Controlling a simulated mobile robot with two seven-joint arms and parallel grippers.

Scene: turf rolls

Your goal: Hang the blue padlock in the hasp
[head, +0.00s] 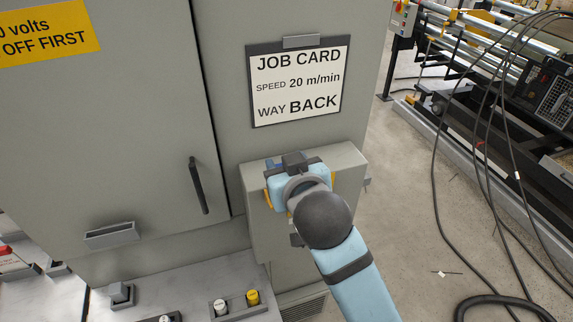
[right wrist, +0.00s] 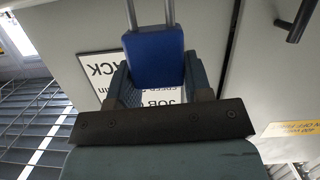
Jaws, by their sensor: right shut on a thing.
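In the right wrist view, the blue padlock (right wrist: 153,58) is between the fingers of my right gripper (right wrist: 160,82), which is shut on its body. Its steel shackle points away from the gripper and runs out at the top edge. In the head view, my right gripper (head: 293,172) is in front of the grey box on the cabinet and my own wrist hides most of the padlock. I cannot make out the hasp in either view, nor whether the shackle touches anything. My left gripper is not in view.
The grey box (head: 256,215) juts from the cabinet (head: 120,130) below the job card (head: 297,85). A black door handle (head: 199,185) is to its left. Black cables (head: 480,160) hang at the right over open floor.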

